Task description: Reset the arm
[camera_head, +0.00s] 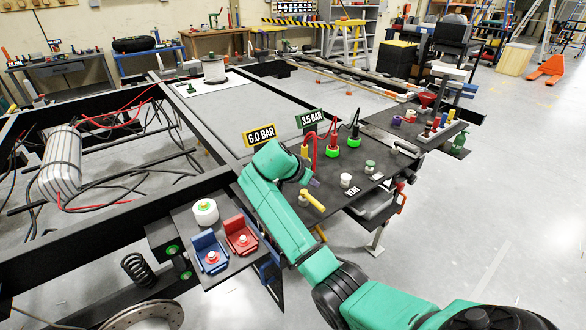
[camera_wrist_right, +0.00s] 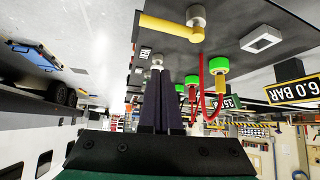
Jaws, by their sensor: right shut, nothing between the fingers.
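My right arm, green with black joints, reaches in from the lower right of the head view to the dark panel (camera_head: 345,203). Its fingers are mostly hidden by the wrist there. In the right wrist view my right gripper (camera_wrist_right: 160,74) has its two dark fingers together with nothing between them. A yellow lever (camera_head: 312,200) is close to the hand; it also shows in the wrist view (camera_wrist_right: 168,27), apart from the fingertips. My left gripper is not in view.
The panel carries a 6.0 BAR sign (camera_head: 259,135), a 3.5 BAR sign (camera_head: 309,118), and green-ringed fittings with red and black hoses. Blue (camera_head: 210,253) and red (camera_head: 240,236) holders sit at left on a shelf.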

